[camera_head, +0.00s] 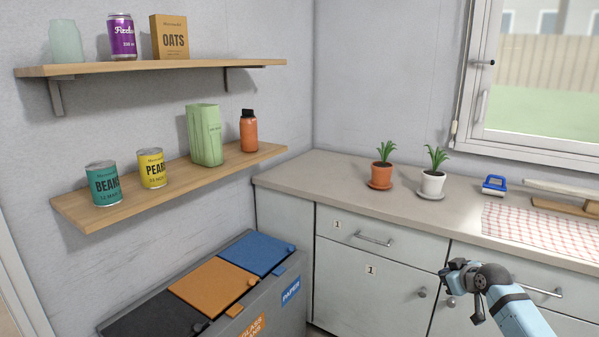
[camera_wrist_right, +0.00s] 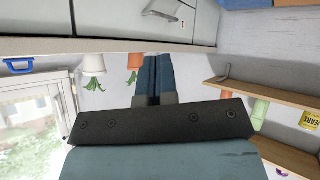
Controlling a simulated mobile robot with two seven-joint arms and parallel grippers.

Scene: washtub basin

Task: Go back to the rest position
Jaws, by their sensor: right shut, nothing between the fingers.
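My right gripper (camera_head: 457,277) is in the lower right of the head view, in front of the counter's cabinet doors and apart from them. In the right wrist view, which looks upside down, its two blue fingers (camera_wrist_right: 155,80) are together with nothing between them. My left gripper is in neither view.
Shelves (camera_head: 240,158) with cans and cartons line the left wall. Lidded bins (camera_head: 215,284) stand below. The floor in front is mostly out of view.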

